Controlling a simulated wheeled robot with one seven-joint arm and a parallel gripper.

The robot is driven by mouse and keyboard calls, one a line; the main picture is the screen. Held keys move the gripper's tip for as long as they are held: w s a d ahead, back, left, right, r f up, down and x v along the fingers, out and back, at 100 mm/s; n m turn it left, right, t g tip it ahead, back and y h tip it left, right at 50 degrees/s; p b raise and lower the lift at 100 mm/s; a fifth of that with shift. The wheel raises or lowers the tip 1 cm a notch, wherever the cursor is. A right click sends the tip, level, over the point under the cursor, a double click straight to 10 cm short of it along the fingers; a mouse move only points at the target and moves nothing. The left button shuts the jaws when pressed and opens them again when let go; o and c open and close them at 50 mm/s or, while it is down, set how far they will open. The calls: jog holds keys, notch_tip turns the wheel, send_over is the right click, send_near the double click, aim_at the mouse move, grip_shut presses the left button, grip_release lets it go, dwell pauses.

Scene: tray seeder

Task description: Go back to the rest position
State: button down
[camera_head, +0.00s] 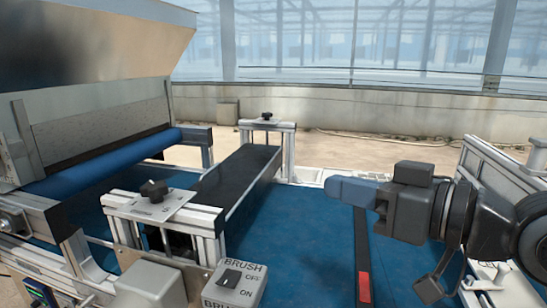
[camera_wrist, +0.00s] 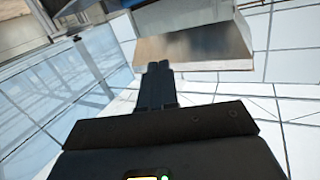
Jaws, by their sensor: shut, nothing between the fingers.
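My gripper (camera_head: 350,190) is in the right half of the head view, above the blue belt (camera_head: 310,225), pointing left. Its blue fingers are together with nothing between them. In the wrist view my gripper (camera_wrist: 158,75) shows as two dark fingers side by side, closed. The fingers are apart from the brush unit, a black bar (camera_head: 238,180) across the belt to their left. The arm reaches in from the right edge of the head view.
A brush switch box (camera_head: 235,283) stands at the front. Black knobs (camera_head: 153,190) top the brush supports. A metal hopper (camera_head: 95,40) and blue roller (camera_head: 105,165) are at left. A dark strip with a red end (camera_head: 364,287) lies on the belt below my gripper. A metal rail (camera_head: 500,165) runs at right.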

jog(key=s+d+f+m+t+h, duration=0.2)
jog(key=s+f+m+t+h, duration=0.1)
jog(key=s+f+m+h, duration=0.45)
jog(key=s+d+f+m+t+h, duration=0.2)
jog(key=s+f+m+t+h, duration=0.15)
jog(key=s+f+m, duration=0.6)
jog(key=s+d+f+n+g, duration=0.1)
jog(key=s+d+f+n, duration=0.2)
jog(key=s, duration=0.7)
jog(key=s+d+f+n+g+h, duration=0.1)
jog(key=s+d+f+n+g, duration=0.1)
jog(key=s+n, duration=0.4)
jog(key=s+d+f, duration=0.1)
jog(key=s+d, duration=0.1)
jog(key=s, duration=0.3)
jog(key=shift+d+f, duration=0.15)
jog(key=shift+d, duration=0.1)
jog(key=shift+a, duration=0.1)
